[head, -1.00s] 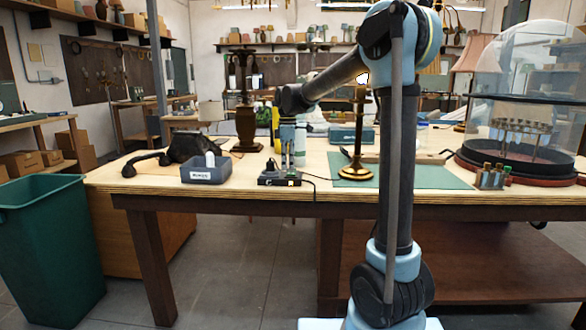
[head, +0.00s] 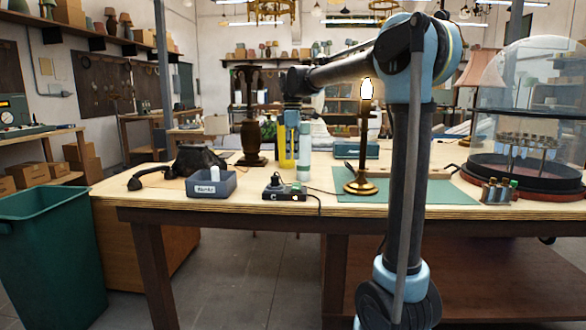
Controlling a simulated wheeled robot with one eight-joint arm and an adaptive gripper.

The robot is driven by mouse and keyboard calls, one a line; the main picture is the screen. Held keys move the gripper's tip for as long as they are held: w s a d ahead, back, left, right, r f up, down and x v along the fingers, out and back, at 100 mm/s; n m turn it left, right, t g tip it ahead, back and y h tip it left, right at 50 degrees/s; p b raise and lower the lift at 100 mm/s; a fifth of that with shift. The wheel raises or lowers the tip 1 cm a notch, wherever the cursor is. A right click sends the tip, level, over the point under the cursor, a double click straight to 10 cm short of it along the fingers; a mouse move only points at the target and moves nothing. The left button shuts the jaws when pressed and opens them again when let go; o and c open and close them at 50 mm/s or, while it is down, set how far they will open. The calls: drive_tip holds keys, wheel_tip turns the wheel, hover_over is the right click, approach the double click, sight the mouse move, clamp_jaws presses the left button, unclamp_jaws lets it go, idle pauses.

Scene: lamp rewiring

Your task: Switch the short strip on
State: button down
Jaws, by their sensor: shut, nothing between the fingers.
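The short strip (head: 284,195) is a small dark block lying near the front edge of the workbench.
A grey bin (head: 212,188) with a label sits left of the strip. A yellow bottle (head: 282,148) and a pale cylinder (head: 304,160) stand behind it. A green mat (head: 420,193) lies under the lamp. A glass dome (head: 530,100) and small bottles stand at the right.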

drive_tip(key=shift+s+r, duration=0.2)
drive_tip(key=shift+r, duration=1.5)
drive_tip(key=s+d+f+m+t, duration=0.1)
drive_tip(key=s+d+f+m, duration=0.35)
drive_tip(key=s+d, duration=0.35)
drive_tip(key=s+d+f+m, duration=0.4)
drive_tip(key=s+d+f, duration=0.2)
drive_tip(key=s+d, duration=0.2)
drive_tip(key=s+d+f+m+t, duration=0.1)
drive_tip(key=s+d+f+m, duration=0.3)
drive_tip(key=s+f, duration=0.4)
drive_tip(key=s+d+f+m, duration=0.4)
drive_tip(key=s+f, duration=0.4)
drive_tip(key=f, duration=0.4)
drive_tip(key=shift+d+m+t, duration=0.4)
drive_tip(key=shift+m, duration=0.05)
drive_tip(key=shift+w+f, duration=0.15)
drive_tip(key=shift+w, duration=0.2)
